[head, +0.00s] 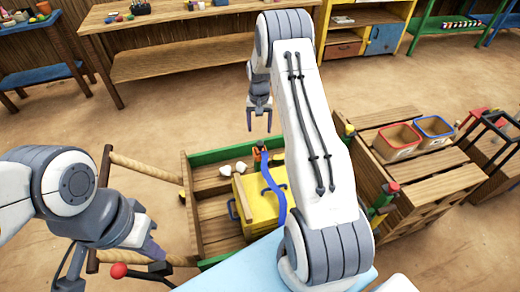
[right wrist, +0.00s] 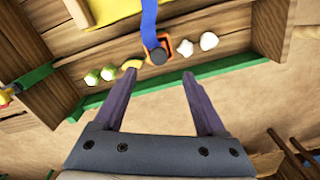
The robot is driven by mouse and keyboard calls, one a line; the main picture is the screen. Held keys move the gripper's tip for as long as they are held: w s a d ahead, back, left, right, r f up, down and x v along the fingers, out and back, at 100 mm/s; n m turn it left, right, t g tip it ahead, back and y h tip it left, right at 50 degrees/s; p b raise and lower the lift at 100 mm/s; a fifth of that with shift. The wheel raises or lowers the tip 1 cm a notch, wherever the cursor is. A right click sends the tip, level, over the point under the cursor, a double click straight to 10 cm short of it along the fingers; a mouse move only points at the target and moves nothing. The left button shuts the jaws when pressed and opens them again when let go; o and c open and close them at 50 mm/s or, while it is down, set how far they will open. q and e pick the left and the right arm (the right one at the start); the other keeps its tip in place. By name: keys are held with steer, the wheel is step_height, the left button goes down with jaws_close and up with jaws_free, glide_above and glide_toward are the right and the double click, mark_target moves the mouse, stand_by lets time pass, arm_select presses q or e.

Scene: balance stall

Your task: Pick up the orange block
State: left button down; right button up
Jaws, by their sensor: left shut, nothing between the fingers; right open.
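An orange block (right wrist: 172,43) shows in the right wrist view, partly covered by a dark round piece and a blue strap (right wrist: 150,22). In the head view a small orange patch (head: 257,156) shows at the far side of the wooden cart. My right gripper (right wrist: 159,74) is open and empty, its fingertips pointing toward the block and apart from it. In the head view my right gripper (head: 259,128) hangs above the cart's far edge. My left gripper (head: 155,252) is at the lower left, shut and empty, away from the block.
The cart (head: 211,184) has green-edged walls and holds a yellow box (head: 258,205). White lumps (right wrist: 208,41) and green-and-white pieces (right wrist: 108,73) lie beside the block. A slatted wooden crate stand (head: 440,185) with red and blue bins stands right. Open floor lies beyond the cart.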

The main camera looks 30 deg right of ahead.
mark_target(260, 143)
step_height(260, 143, down, 2)
steer(key=shift+f, duration=0.1)
step_height(260, 143, down, 5)
steer(key=shift+s+r+p, duration=0.15)
steer(key=shift+p, duration=0.95)
steer(key=shift+d+f, duration=0.1)
steer(key=shift+f, duration=0.2)
jaws_close()
